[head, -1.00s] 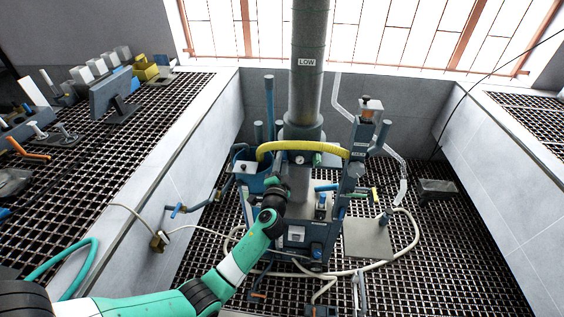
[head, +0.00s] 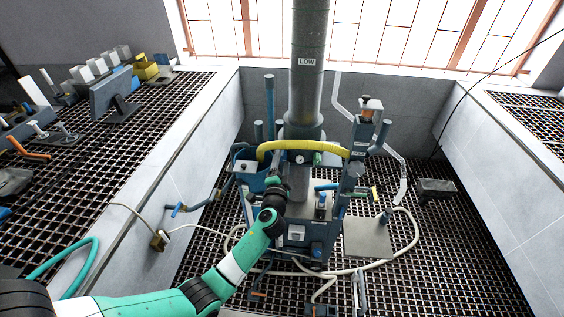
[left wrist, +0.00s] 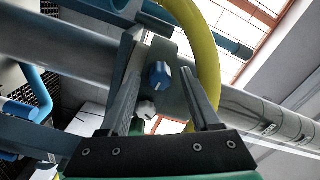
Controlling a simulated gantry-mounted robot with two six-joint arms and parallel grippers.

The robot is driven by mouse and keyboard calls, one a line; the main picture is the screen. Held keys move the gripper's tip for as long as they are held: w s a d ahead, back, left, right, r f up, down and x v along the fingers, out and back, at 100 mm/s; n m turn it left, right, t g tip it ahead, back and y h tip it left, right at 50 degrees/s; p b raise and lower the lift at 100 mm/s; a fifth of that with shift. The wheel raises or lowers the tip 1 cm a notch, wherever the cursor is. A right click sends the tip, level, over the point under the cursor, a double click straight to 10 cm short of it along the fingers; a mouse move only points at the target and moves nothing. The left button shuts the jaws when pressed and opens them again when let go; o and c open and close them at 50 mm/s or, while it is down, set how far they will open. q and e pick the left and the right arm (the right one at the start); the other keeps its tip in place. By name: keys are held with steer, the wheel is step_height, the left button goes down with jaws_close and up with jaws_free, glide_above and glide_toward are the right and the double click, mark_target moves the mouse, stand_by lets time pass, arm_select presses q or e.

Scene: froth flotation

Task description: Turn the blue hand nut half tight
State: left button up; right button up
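The blue hand nut (left wrist: 158,75) shows in the left wrist view, on a dark grey bracket, between my left gripper's two fingers. The fingers stand apart on either side of it, with visible gaps. My left gripper (left wrist: 158,88) is open and holds nothing. In the head view my left gripper (head: 272,182) is at the upper front left of the blue-grey flotation machine (head: 297,238), just below the yellow hose. I cannot make out the nut there; the gripper may hide it. My right gripper is in neither view.
The yellow hose (head: 318,147) arches over the machine and passes close by my gripper in the left wrist view (left wrist: 207,50). A large grey column (head: 308,75) rises behind. A pale hose (head: 412,243) lies on the grating. A side bench (head: 105,165) stands left.

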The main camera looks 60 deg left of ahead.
arm_select(q)
steer(key=shift+d, duration=0.1)
steer(key=shift+s+d, duration=0.2)
steer(key=shift+d, duration=0.1)
steer(key=p+v, duration=0.2)
steer(key=v, duration=0.8)
steer(key=shift+s+d, duration=0.25)
steer(key=shift+s, duration=0.05)
